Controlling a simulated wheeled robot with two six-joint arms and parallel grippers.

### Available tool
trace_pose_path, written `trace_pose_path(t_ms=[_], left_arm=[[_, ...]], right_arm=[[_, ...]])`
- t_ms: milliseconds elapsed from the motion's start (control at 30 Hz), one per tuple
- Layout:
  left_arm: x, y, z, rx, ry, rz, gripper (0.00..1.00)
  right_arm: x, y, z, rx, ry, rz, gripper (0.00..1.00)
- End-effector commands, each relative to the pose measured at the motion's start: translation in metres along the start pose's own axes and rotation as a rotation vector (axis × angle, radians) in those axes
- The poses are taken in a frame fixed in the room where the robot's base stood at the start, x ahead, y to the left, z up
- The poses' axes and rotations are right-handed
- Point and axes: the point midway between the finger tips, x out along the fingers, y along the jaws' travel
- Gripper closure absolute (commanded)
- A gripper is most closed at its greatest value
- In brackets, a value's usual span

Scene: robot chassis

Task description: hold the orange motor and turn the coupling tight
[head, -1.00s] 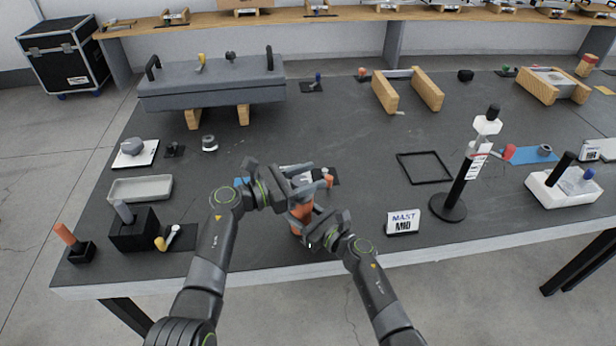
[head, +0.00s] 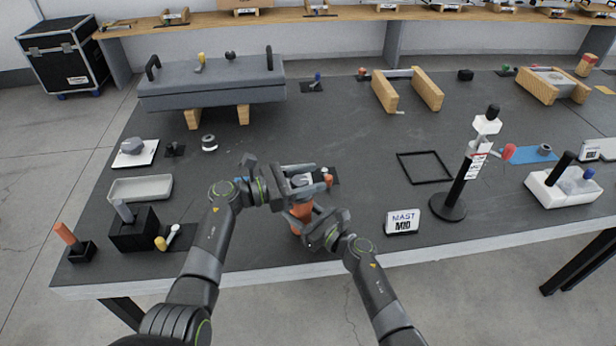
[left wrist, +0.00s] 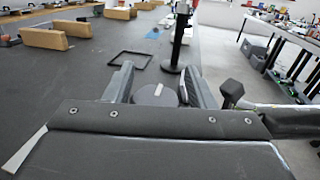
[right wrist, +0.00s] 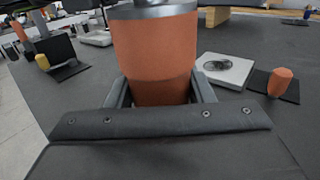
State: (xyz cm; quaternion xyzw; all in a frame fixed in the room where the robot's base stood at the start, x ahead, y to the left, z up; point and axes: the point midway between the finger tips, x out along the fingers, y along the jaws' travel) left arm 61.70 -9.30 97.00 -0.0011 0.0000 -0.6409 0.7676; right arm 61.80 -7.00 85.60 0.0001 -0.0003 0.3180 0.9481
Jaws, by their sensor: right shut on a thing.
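The orange motor (head: 300,217) stands upright near the table's front edge. My right gripper (head: 318,224) is shut on it from the right; the right wrist view shows the orange body (right wrist: 155,60) between the two fingers. A grey collar (right wrist: 150,10) tops the motor there. The coupling (left wrist: 156,94), a dark grey round piece with a light mark on its top, shows in the left wrist view. My left gripper (head: 303,186) is above the motor with its fingers on both sides of the coupling. It looks open, with narrow gaps at the sides.
A white plate (right wrist: 225,70) and an orange-capped piece (head: 328,178) are just behind the grippers. A MAST MID sign (head: 402,222) and a black stand (head: 448,207) are to the right. A grey tray (head: 140,189) is to the left.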

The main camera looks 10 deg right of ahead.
Motion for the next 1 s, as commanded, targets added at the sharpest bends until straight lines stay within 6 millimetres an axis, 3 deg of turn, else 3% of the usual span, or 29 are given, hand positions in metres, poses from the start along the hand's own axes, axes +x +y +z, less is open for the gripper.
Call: trace_pose_path(t_ms=[67, 467, 800, 1000], left_arm=[[0.000, 0.001, 0.000, 0.001, 0.000, 0.002, 0.39], [-0.010, 0.002, 0.000, 0.002, 0.001, 0.006, 0.39], [-0.078, 0.000, -0.001, 0.004, 0.004, 0.006, 0.39], [-0.110, 0.000, 0.000, 0.003, 0.002, 0.004, 0.39]], right_arm=[[-0.001, 0.000, -0.003, -0.001, 0.006, -0.002, 0.97], [-0.002, 0.000, -0.003, -0.002, 0.006, -0.001, 0.97], [-0.002, 0.000, -0.003, -0.002, 0.006, -0.001, 0.97], [-0.002, 0.000, -0.003, -0.002, 0.006, -0.001, 0.97]])
